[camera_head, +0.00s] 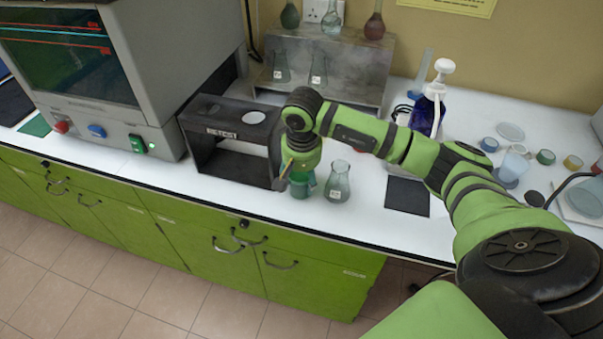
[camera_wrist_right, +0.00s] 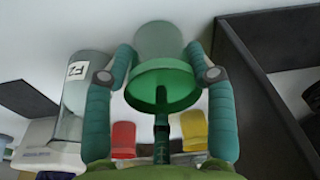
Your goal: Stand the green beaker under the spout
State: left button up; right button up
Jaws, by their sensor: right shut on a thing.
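The green beaker (camera_head: 302,188) is at the counter's front, between the black stand and a glass flask. My right gripper (camera_head: 302,171) is above and around it, reaching down from the right arm. In the right wrist view the green beaker (camera_wrist_right: 163,82) is between the two fingers of my right gripper (camera_wrist_right: 163,65), which are shut on it. I cannot tell if its base touches the counter. A blue pump bottle (camera_head: 423,115) with a white pump head (camera_head: 444,66) stands at the back right; I cannot tell if its nozzle is the spout. My left gripper is not in view.
The black stand (camera_head: 205,150), marked RETEST, is close left of the beaker. A glass flask (camera_head: 337,184) is close right; it shows labelled in the wrist view (camera_wrist_right: 77,97). A dark square mat (camera_head: 407,197) lies before the pump bottle. Small dishes (camera_head: 545,157) are further right.

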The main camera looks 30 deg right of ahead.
jog(key=shift+f, duration=0.1)
jog(key=shift+f+b, duration=0.1)
jog(key=shift+b, duration=0.2)
jog(key=o, duration=1.1)
